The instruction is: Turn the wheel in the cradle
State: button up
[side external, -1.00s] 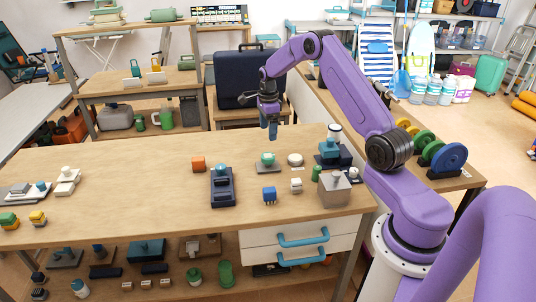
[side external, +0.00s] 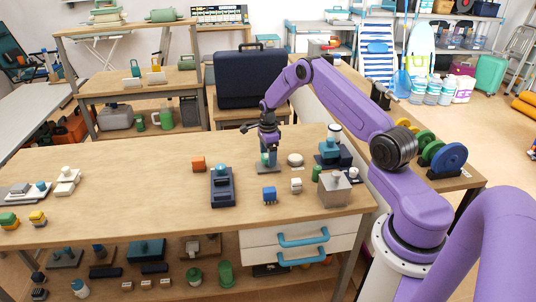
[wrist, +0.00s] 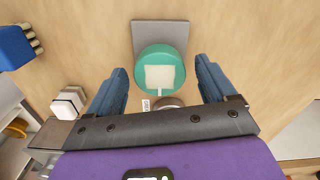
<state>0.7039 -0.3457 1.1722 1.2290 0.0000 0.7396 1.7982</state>
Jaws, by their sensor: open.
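A round teal piece (wrist: 160,54) with a cream square top (wrist: 159,76) sits on a grey square plate (wrist: 160,30) on the wooden table. It is the wheel-like thing nearest my gripper; I cannot tell whether the plate is the cradle. In the side view the plate (side external: 268,172) shows, but my fingers partly hide the teal piece. My gripper (wrist: 162,80) is open, its blue fingers apart on the left and right of the teal piece. It points down, low over the piece in the side view (side external: 268,158). I see no clear contact.
A navy device (side external: 222,187) and an orange block (side external: 198,163) stand to the left. A blue block (side external: 269,194), a white block (side external: 296,185), a white disc (side external: 295,159) and a grey box (side external: 334,191) are close by.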

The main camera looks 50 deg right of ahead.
jog(key=c, duration=1.1)
jog(key=shift+o, duration=0.2)
